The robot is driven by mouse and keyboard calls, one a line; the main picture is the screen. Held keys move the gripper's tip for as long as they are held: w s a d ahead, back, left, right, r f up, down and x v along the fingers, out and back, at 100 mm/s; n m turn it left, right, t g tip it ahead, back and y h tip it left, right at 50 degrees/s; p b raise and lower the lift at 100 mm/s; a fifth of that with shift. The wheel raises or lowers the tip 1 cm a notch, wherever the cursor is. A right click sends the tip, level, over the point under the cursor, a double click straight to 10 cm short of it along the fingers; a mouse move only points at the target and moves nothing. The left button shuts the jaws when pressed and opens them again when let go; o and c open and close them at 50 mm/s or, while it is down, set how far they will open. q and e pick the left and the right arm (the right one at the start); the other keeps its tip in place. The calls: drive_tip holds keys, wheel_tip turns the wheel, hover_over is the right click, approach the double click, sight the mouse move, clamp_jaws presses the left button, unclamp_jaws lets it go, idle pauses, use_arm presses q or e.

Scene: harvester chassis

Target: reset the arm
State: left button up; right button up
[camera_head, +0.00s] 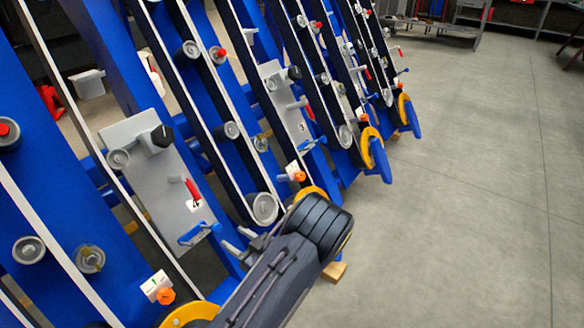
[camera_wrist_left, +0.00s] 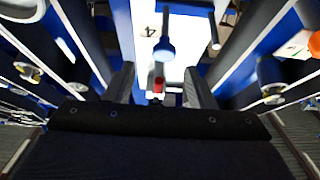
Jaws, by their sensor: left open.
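My left arm reaches in from the bottom of the head view, with its dark rounded wrist part over the lower end of a blue frame. My left gripper (camera_head: 238,243) shows partly beside it, near a grey plate (camera_head: 146,150) with a red lever (camera_head: 191,188) and a blue handle (camera_head: 197,233). In the left wrist view the gripper (camera_wrist_left: 160,88) has its two grey fingers apart, with nothing held between them. Beyond them are a light plate, a blue knob (camera_wrist_left: 164,48) and a red tip (camera_wrist_left: 158,84). My right gripper is not in view.
Several slanted blue frames with belts and rollers (camera_head: 264,208) fill the left side of the head view. Blue-and-yellow pointed ends (camera_head: 377,158) stick out near the floor. The grey floor (camera_head: 470,200) on the right is clear. Shelving stands at the back.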

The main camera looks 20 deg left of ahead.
use_arm(q)
drive_tip(key=w+d+r+m+t+h, duration=0.2)
drive_tip(key=w+d+r+t+h, duration=0.25)
drive_tip(key=h, duration=0.75)
drive_tip(key=s+d+r+m+h, duration=0.4)
drive_tip(key=s+d+r+h, duration=0.35)
drive_tip(key=r, duration=0.35)
drive_tip(key=s+d+r+m+g+h, duration=0.2)
drive_tip(key=s+m+g, duration=0.35)
drive_tip(key=s, duration=1.75)
wheel_tip(320, 180, up, 35)
drive_tip(key=m+t+p, duration=0.1)
drive_tip(key=p, duration=3.4)
drive_tip(key=shift+w+a+m+t, duration=0.15)
drive_tip(key=shift+a+m+t, duration=0.05)
drive_tip(key=shift+m+t, duration=0.15)
